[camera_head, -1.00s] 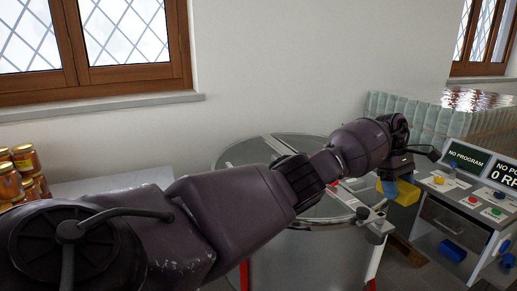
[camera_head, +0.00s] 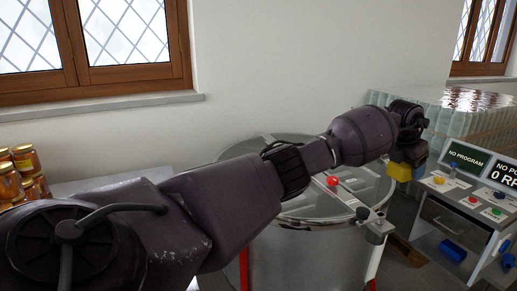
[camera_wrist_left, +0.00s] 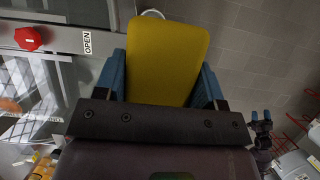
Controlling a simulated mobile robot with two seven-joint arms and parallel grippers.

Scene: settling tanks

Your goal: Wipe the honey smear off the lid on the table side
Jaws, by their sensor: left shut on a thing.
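My left gripper (camera_head: 408,158) is shut on a yellow sponge (camera_head: 402,172). In the left wrist view the sponge (camera_wrist_left: 168,60) sits between its blue fingers (camera_wrist_left: 162,88). The round tank's clear lid (camera_head: 350,172) lies behind and below my left arm, which hides much of it. The sponge is to the right of the lid, apart from it. The left wrist view shows part of the lid (camera_wrist_left: 35,85) at left. An amber patch (camera_wrist_left: 10,105) shows there; I cannot tell if it is the smear.
A metal bar with a red knob (camera_head: 332,181) crosses the lid. A control cart (camera_head: 430,212) with buttons and screens stands at right, near the sponge. Stacked jars (camera_head: 450,110) are behind it. Honey jars (camera_head: 25,160) stand on the table (camera_head: 110,180) at left.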

